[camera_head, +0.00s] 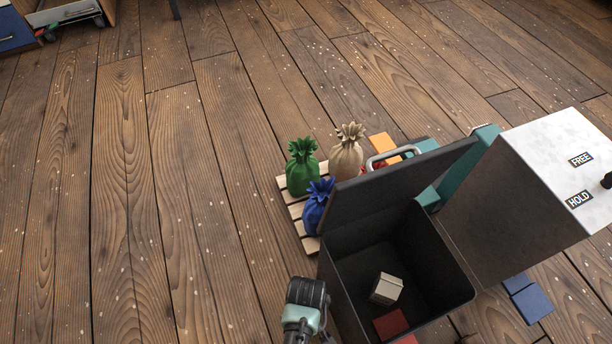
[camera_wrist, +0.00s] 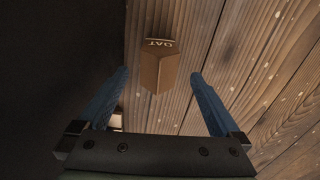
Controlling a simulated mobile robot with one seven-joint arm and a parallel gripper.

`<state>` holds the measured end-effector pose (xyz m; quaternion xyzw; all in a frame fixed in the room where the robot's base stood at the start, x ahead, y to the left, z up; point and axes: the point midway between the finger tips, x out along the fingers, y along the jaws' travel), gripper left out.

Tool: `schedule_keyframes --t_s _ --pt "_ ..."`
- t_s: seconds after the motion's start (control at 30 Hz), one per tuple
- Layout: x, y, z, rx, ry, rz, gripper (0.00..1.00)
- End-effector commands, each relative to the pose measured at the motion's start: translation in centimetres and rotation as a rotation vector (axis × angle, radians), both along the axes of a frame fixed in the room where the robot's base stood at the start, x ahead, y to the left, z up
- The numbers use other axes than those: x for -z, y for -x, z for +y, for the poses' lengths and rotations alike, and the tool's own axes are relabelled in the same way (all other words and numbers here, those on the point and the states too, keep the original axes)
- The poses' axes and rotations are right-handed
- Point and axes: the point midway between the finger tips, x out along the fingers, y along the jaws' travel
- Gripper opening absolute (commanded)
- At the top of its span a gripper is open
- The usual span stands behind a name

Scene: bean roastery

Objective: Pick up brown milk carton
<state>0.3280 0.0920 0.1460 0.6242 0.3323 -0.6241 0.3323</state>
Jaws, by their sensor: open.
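A brown milk carton (camera_wrist: 160,68) with "OAT" lettering shows in the wrist view, against the wooden floor. It is not visible in the head view. My gripper (camera_wrist: 159,74) is open, with its two blue fingers on either side of the carton in the picture. Visible gaps separate both fingers from the carton. I cannot tell how far beyond the fingertips it is. In the head view part of my arm shows at the bottom, but my fingers are hidden.
A dark open bin (camera_head: 447,303) with a raised lid (camera_head: 392,185) holds a cream carton (camera_head: 386,289) and a red block (camera_head: 391,324). Several tied sacks, including a green one (camera_head: 301,168), stand on a slatted pallet (camera_head: 297,208). A dark surface (camera_wrist: 60,60) fills the wrist view's left. Floor at left is clear.

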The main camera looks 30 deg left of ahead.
Motion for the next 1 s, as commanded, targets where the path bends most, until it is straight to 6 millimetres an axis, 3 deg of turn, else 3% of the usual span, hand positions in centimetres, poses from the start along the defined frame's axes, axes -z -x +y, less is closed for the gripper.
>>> schedule_keyframes --t_s 0.43,0.77,1.0 --pt "4.7 -0.2 0.2 0.000 0.000 0.000 1.00" --pt "4.9 -0.2 0.1 0.000 0.000 0.000 1.00" --pt "4.9 -0.2 0.1 0.000 0.000 0.000 0.59"
